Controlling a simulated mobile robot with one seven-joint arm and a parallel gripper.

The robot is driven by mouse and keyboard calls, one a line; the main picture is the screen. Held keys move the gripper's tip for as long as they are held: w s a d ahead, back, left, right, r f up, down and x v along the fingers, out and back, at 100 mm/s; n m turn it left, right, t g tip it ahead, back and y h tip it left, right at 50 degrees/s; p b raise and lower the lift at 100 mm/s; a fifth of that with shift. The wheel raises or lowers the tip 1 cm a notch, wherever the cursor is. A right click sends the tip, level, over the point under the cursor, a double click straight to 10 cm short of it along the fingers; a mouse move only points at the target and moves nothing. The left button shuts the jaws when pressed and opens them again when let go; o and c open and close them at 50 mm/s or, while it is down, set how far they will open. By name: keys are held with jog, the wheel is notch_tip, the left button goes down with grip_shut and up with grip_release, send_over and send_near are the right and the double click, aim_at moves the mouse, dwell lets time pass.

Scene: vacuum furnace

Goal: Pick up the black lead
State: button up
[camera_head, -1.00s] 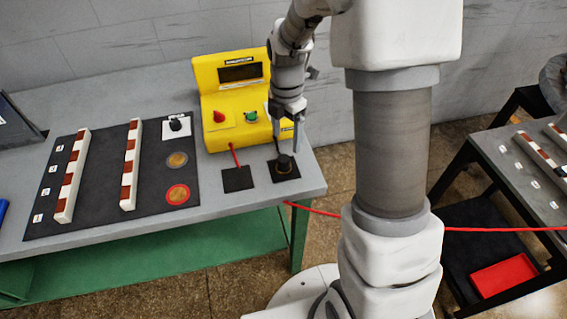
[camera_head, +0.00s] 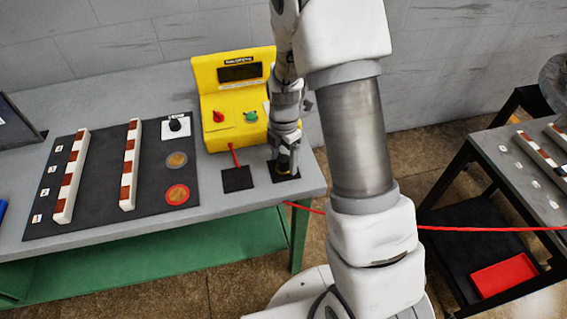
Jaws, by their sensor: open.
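The black lead (camera_head: 283,161) stands on the right-hand dark square pad (camera_head: 294,177) near the table's front right corner. Only a small part of it shows, because my gripper (camera_head: 285,168) is down over it. My gripper is open, pointing downward, with its fingers around or just beside the lead; I cannot tell whether they touch it. A red lead (camera_head: 234,155) runs from the yellow instrument (camera_head: 232,100) toward the left-hand dark pad (camera_head: 238,180).
The yellow instrument stands close behind my gripper. A red cable (camera_head: 470,229) stretches right past my arm toward a second table (camera_head: 510,180).

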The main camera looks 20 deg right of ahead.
grip_shut()
jog(key=shift+r, duration=0.15)
dwell(0.4)
